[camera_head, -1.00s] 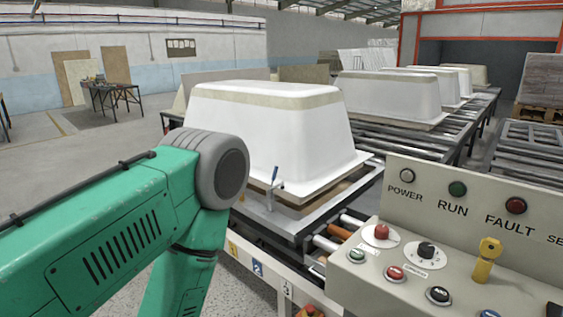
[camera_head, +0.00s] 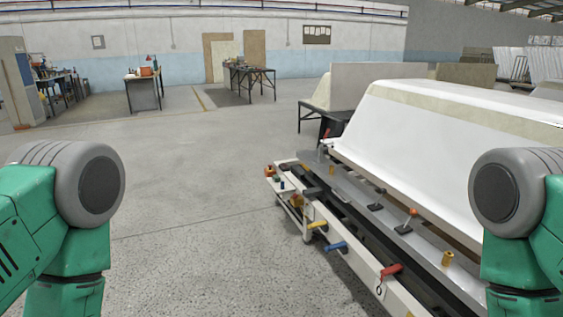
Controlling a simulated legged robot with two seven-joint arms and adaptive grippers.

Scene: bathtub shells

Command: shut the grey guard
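I cannot make out for certain which part is the grey guard. A long grey metal ledge (camera_head: 362,203) runs along the near side of the conveyor, below a white bathtub shell (camera_head: 455,125); I cannot tell whether it is the guard. Levers stand on this ledge, one with an orange knob (camera_head: 411,212). Yellow, blue (camera_head: 337,247) and red (camera_head: 390,270) handles stick out from the pale rail below. Both my green arms show only their upper parts at the left and right edges. Neither gripper is in view, and my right arm hides part of the conveyor.
A small control box (camera_head: 280,184) with coloured buttons stands at the conveyor's far left end. The grey concrete floor (camera_head: 200,230) to the left is open. Work tables (camera_head: 249,75) and boards stand by the back wall. A dark stand (camera_head: 325,115) is behind the conveyor.

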